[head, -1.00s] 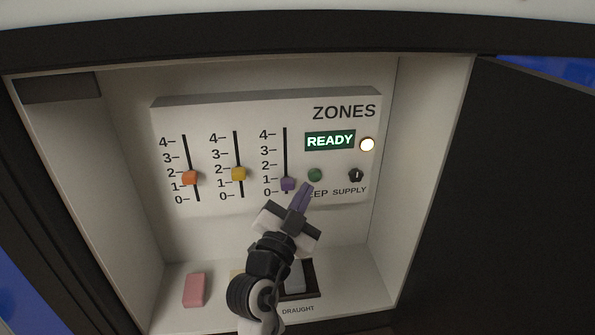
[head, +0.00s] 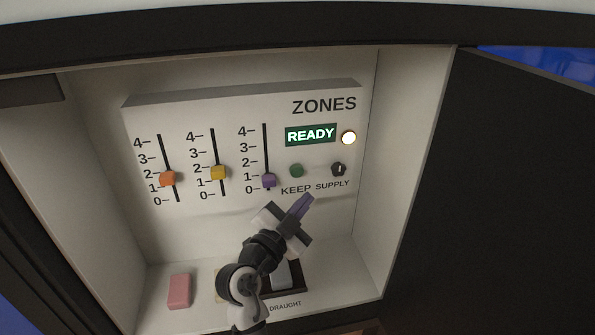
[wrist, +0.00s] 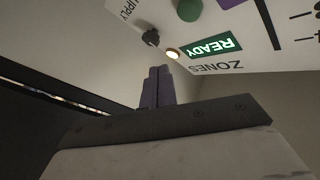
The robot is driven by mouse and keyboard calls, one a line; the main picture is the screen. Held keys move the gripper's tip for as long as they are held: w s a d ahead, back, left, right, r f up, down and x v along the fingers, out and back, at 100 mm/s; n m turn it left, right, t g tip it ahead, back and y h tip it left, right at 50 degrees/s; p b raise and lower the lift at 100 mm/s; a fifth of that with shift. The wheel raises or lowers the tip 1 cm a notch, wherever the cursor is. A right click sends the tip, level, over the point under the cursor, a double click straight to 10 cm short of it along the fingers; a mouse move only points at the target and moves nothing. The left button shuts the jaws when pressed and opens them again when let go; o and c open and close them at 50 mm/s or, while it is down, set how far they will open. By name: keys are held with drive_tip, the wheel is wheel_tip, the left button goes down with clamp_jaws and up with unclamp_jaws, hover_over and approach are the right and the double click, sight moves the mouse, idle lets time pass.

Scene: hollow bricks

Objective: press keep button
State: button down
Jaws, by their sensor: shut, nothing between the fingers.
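The green KEEP button (head: 296,171) is on the white ZONES panel (head: 230,205), above the KEEP label and left of the black SUPPLY knob (head: 338,169). It also shows at the top of the wrist view (wrist: 189,10). My gripper (head: 307,200) is shut and empty, its purple-grey fingertips below and slightly right of the button, apart from it in the picture. The wrist view shows the closed fingers (wrist: 157,85) pointing toward the panel. The display (head: 311,135) reads READY, and the round lamp (head: 348,137) beside it glows white.
Orange (head: 167,178), yellow (head: 218,172) and purple (head: 268,180) sliders sit left of the button. A pink block (head: 179,291) stands on the cabinet floor. A dark-framed DRAUGHT part (head: 297,283) is partly behind my arm. The dark door (head: 480,200) stands open at right.

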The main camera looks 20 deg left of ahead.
sight(303, 172)
drive_tip(key=w+a, duration=0.3)
drive_tip(key=w, duration=0.2)
drive_tip(key=shift+a+b, duration=0.25)
drive_tip(key=shift+b, duration=0.05)
drive_tip(key=shift+w, duration=0.15)
idle(1.7)
drive_tip(key=shift+w+a+b, duration=0.2)
drive_tip(key=shift+w+b, duration=0.1)
drive_tip(key=shift+b, duration=0.3)
drive_tip(key=shift+w+a+b, duration=0.35)
drive_tip(key=shift+w+b, duration=0.05)
drive_tip(key=shift+w, duration=0.05)
idle(0.6)
drive_tip(key=shift+s+d, duration=0.1)
drive_tip(key=shift+s, duration=0.05)
drive_tip(key=shift+s+d+b, duration=0.35)
drive_tip(key=shift+s+d, duration=0.1)
drive_tip(key=shift+s, duration=0.2)
drive_tip(key=shift+s, duration=0.1)
